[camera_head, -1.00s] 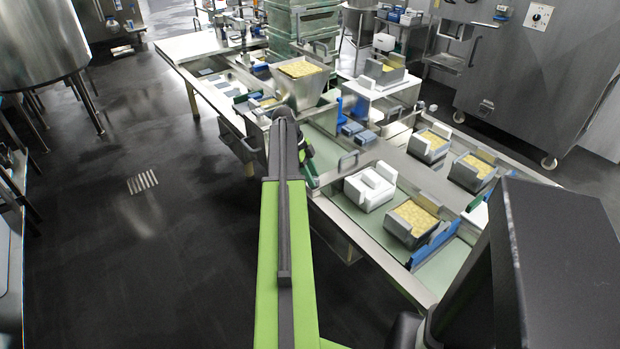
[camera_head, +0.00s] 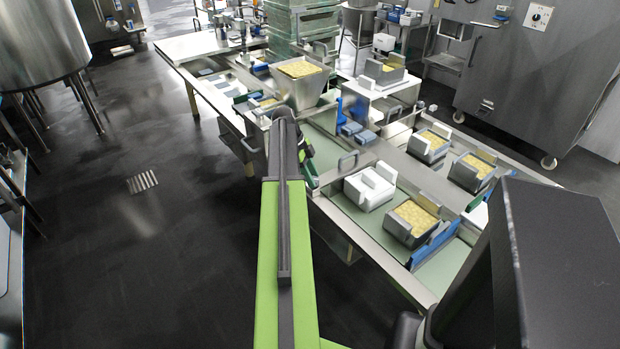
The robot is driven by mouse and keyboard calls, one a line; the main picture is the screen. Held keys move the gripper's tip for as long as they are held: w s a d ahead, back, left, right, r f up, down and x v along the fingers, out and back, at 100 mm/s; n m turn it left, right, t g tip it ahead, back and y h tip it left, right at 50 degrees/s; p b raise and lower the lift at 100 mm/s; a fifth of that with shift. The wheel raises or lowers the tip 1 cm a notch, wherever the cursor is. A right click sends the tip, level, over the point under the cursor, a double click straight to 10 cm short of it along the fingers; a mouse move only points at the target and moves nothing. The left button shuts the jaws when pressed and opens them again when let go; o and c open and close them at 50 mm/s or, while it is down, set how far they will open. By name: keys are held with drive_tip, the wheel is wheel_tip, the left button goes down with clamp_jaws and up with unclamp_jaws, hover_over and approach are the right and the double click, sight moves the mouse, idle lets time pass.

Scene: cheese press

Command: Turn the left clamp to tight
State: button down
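My green and black arm reaches forward over the near edge of the long worktable (camera_head: 372,252). What seems to be my gripper (camera_head: 308,165) shows only as a small dark and green part at the right of the arm's far end. It is too small and too covered to tell whether it is open or shut, or whether it touches anything. I cannot make out the left clamp for certain.
A steel hopper (camera_head: 302,90) with yellow curd stands beyond my arm's end. A white block mould (camera_head: 370,188) and a grey curd-filled mould (camera_head: 412,222) sit on the near right table. More moulds (camera_head: 428,148) stand behind. The dark floor on the left is open.

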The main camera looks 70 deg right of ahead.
drive_tip(key=c, duration=0.9)
unclamp_jaws()
drive_tip(key=shift+r, duration=0.25)
drive_tip(key=d+p+v, duration=0.1)
drive_tip(key=p+v, duration=1.5)
drive_tip(key=shift+w+a+r, duration=0.25)
drive_tip(key=shift+a+r, duration=0.1)
drive_tip(key=shift+a, duration=0.1)
